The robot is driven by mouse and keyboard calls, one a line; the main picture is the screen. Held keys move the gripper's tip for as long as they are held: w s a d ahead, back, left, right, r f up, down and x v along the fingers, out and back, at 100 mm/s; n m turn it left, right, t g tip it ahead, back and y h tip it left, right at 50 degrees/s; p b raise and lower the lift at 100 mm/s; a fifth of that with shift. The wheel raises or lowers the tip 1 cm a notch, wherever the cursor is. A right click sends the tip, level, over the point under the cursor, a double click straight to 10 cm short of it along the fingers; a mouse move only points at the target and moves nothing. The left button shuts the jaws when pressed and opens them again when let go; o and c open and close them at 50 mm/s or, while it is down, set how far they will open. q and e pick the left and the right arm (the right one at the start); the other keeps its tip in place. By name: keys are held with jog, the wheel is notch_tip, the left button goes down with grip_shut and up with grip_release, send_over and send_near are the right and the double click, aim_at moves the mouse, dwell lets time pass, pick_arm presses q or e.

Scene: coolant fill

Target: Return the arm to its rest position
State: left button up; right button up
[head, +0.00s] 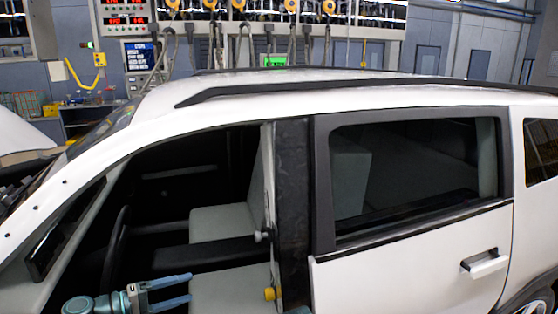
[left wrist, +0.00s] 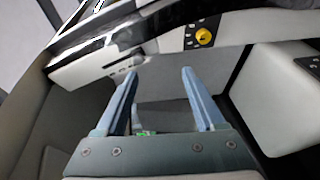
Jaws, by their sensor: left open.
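My left gripper (head: 189,287) shows at the bottom left of the head view, in front of the car's open front door area. Its two blue fingers point right and stand apart, with nothing between them. In the left wrist view the fingers (left wrist: 160,73) are also spread and empty, pointing at a light grey panel beyond. My right gripper is not in view. The rest of the left arm is cut off by the bottom edge of the head view.
A white car (head: 410,270) fills the head view. Its front seat (head: 222,222) and steering wheel (head: 116,245) show through the opening. A dark pillar (head: 293,200) with a yellow knob (head: 269,294) beside it stands right of the gripper.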

pick_arm(q)
jog(key=s+d+f+m+g+y, duration=0.4)
jog(key=s+d+f+m+y, duration=0.1)
jog(key=d+f, duration=0.4)
jog(key=s+d+f+m+g+y, duration=0.5)
jog(key=s+d+f+y, duration=0.2)
jog(key=d+f+y, duration=0.2)
jog(key=shift+s+d+f+y, duration=0.15)
jog(key=shift+d+f+y, duration=0.15)
jog(key=shift+y, duration=0.3)
